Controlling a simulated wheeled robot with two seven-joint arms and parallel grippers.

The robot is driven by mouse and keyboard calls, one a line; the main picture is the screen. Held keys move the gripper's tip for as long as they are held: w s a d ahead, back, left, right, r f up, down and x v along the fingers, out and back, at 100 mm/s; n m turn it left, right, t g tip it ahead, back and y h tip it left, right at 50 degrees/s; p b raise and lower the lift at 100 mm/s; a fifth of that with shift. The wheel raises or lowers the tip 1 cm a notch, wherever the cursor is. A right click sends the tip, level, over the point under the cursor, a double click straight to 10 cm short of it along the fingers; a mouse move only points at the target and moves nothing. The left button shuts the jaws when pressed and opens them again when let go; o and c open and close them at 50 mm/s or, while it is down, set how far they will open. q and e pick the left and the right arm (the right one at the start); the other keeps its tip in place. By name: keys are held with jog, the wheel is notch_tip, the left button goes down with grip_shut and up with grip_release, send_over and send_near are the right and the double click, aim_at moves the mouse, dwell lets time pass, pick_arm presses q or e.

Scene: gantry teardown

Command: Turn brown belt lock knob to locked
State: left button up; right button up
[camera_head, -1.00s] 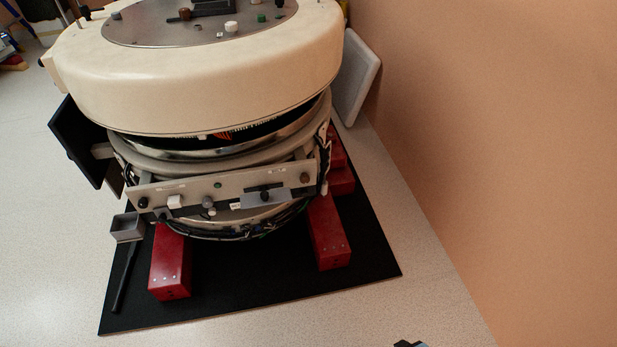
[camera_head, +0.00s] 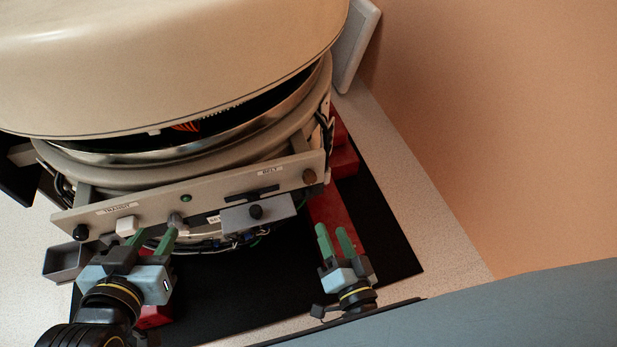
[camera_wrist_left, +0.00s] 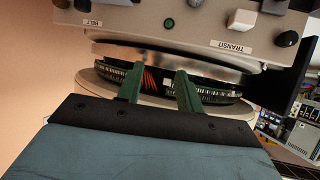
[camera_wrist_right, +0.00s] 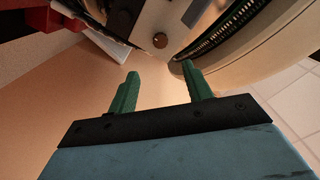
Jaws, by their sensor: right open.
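The brown belt lock knob (camera_head: 309,176) is a small round knob at the right end of the panel, beside the BELT label (camera_head: 270,171). It also shows in the right wrist view (camera_wrist_right: 160,40), beyond the fingers. Its lock state cannot be read. My right gripper (camera_head: 335,230) is open and empty, below and slightly right of the knob, clear of it. My left gripper (camera_head: 152,236) is open with green fingers just below the panel (camera_head: 150,200), near the grey knob (camera_head: 174,220). In the left wrist view its fingers (camera_wrist_left: 158,75) are apart with nothing between them.
The large cream ring housing (camera_head: 170,60) overhangs the panel. A white switch (camera_head: 127,226), a black knob (camera_head: 80,232), a grey latch block (camera_head: 258,212) and a small grey bin (camera_head: 64,262) line the front. Red feet (camera_head: 330,208) stand on a black mat (camera_head: 250,300). An orange wall (camera_head: 500,130) is at right.

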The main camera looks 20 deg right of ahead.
jog(key=b, duration=0.2)
send_near(311, 181)
jog(key=w, duration=0.2)
jog(key=w+b, duration=0.1)
jog(key=w, duration=0.4)
jog(key=shift+w+f, duration=0.15)
pick_arm(q)
notch_tip(311, 181, up, 13)
jog(key=d+t+h, duration=0.3)
jog(key=t, duration=0.6)
jog(key=shift+w+r, duration=0.2)
jog(key=shift+w, duration=0.2)
pick_arm(e)
jog(key=shift+w, duration=0.55)
jog(key=c, duration=1)
